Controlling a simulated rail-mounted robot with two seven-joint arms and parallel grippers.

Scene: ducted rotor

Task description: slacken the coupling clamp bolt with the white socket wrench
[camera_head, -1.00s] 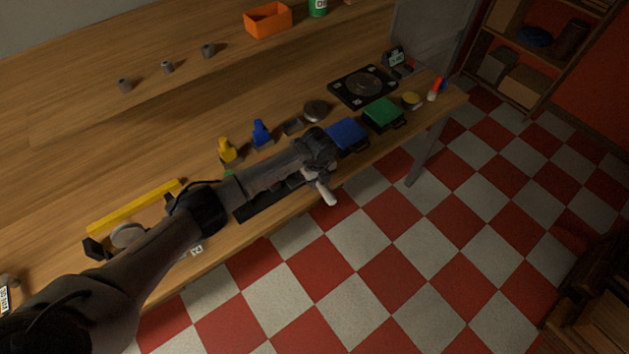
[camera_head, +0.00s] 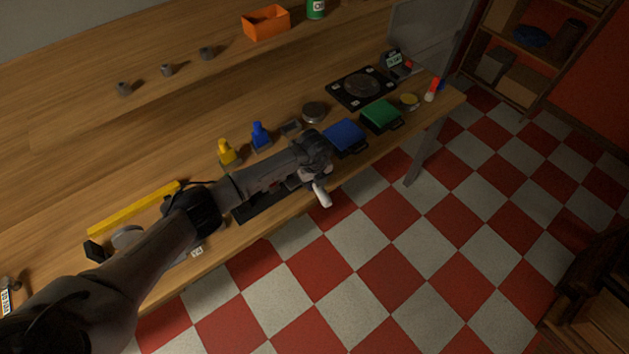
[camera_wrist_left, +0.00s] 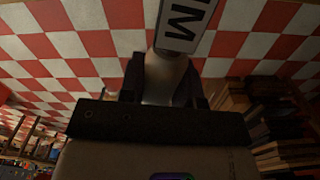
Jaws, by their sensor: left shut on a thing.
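My left gripper (camera_head: 318,172) is over the front edge of the bench, shut on a white-handled tool that I take for the white socket wrench (camera_head: 321,193). The tool's pale end hangs down past the edge, over the floor. In the left wrist view, the pale shaft (camera_wrist_left: 163,80) stands between the two dark fingers, and a white plate with black letters (camera_wrist_left: 184,24) shows beyond it. The coupling clamp bolt cannot be made out. A grey round part (camera_head: 127,236) at the left is partly hidden by my left arm. My right gripper is not in view.
Along the bench stand a yellow item (camera_head: 227,152), a blue item (camera_head: 260,136), a blue case (camera_head: 345,136), a green case (camera_head: 381,115) and a black plate with a disc (camera_head: 361,87). A yellow bar (camera_head: 134,208) lies at the left. The floor in front is clear.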

